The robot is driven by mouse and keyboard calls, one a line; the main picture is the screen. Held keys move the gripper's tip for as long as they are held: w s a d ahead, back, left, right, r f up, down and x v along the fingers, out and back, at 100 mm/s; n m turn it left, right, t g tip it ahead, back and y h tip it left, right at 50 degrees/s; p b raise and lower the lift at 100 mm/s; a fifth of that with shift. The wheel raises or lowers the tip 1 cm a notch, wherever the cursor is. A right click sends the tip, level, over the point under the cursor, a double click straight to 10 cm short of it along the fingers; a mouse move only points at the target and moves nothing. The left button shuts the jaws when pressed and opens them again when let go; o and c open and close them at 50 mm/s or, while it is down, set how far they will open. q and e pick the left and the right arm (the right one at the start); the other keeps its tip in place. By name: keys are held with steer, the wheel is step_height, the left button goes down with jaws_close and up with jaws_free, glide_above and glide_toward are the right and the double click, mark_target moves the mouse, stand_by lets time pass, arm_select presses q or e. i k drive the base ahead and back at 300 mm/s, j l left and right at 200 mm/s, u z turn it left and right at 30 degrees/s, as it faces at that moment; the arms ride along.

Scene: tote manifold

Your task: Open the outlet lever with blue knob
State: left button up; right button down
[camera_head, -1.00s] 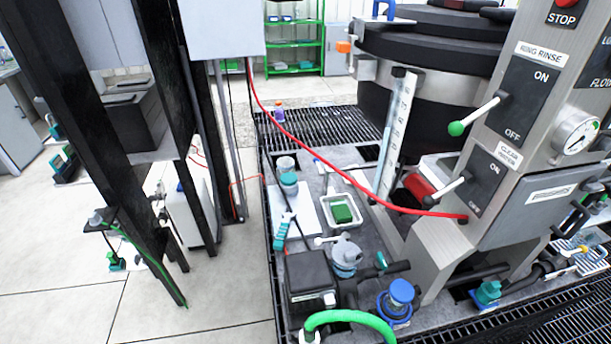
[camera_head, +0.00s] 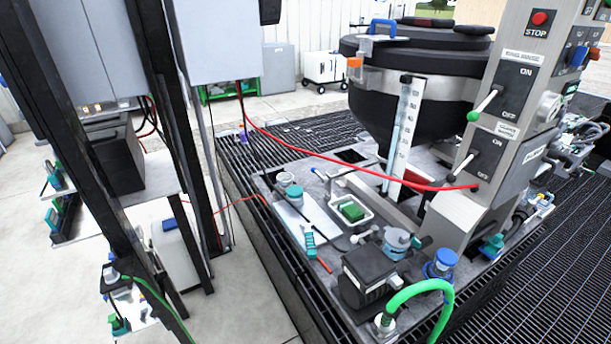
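Neither of my grippers shows in the head view. A rounded blue cap or knob (camera_head: 445,258) sits on a fitting at the front of the skid, right of a black pump-like box (camera_head: 368,276). Another blue part (camera_head: 577,57) shows at the upper right on the control panel's side. I cannot tell which of these, if either, is the outlet lever's knob. A lever with a green knob (camera_head: 473,115) sticks out from the grey control panel (camera_head: 500,145), with another lever (camera_head: 462,167) below it.
A black-lidded tank (camera_head: 412,60) stands behind the panel. A red hose (camera_head: 330,160) crosses the skid; a green hose (camera_head: 425,288) curves at its front. Dark posts (camera_head: 165,100) stand at left.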

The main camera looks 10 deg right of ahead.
mark_target(323, 179)
steer(key=i+j+z, duration=0.2)
steer(key=i+j, duration=0.35)
steer(key=i+j+z, duration=0.2)
steer(key=i+j, duration=0.3)
steer(key=j, duration=0.15)
